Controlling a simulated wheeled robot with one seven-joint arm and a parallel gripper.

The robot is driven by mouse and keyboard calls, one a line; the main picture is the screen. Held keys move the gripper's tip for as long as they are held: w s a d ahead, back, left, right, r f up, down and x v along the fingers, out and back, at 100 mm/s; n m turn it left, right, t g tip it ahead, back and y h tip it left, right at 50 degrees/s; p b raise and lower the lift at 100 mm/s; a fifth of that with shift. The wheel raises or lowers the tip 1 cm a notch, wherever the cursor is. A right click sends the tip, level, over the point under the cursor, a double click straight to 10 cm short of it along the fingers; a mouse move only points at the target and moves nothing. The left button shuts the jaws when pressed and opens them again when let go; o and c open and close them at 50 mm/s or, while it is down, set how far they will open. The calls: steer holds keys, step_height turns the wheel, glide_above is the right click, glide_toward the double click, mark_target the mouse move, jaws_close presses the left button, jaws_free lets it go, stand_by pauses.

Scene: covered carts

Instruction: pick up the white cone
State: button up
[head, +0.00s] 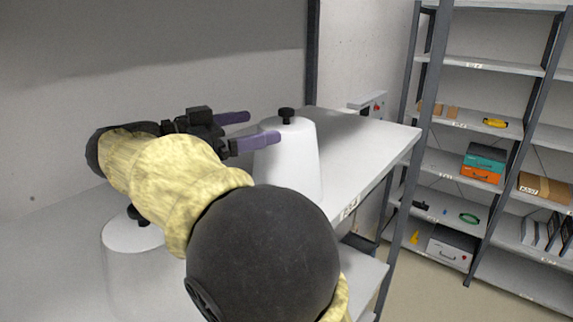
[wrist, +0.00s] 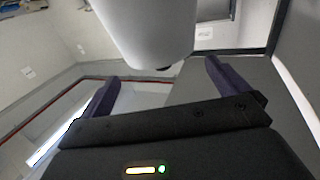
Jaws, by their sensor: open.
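A white, blunt-topped cone-shaped cover (head: 290,155) with a black knob on top stands upright on the grey shelf. A second white cover (head: 133,236) with a black knob stands at the lower left, partly hidden by my arm. I cannot tell whether anything is under either one. My gripper (head: 263,126) is open, its purple fingers pointing right beside the upper part of the right cover. One finger overlaps that cover in the head view; contact cannot be told. In the wrist view a white tapered body (wrist: 148,28) appears beyond and between the open fingers (wrist: 161,72).
The grey shelf (head: 372,150) has bare room to the right of the right cover. A dark upright post (head: 312,50) stands behind it. Storage racks (head: 466,120) with boxes and small items, including a small yellow cone-like item (head: 414,238), stand at the far right.

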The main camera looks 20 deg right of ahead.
mark_target(283, 120)
steer(key=shift+p+x, duration=0.55)
steer(key=shift+x, duration=2.55)
steer(key=shift+a, duration=0.1)
steer(key=c, duration=1.1)
steer(key=shift+o, duration=0.2)
step_height(283, 120, up, 18)
steer(key=b, duration=0.1)
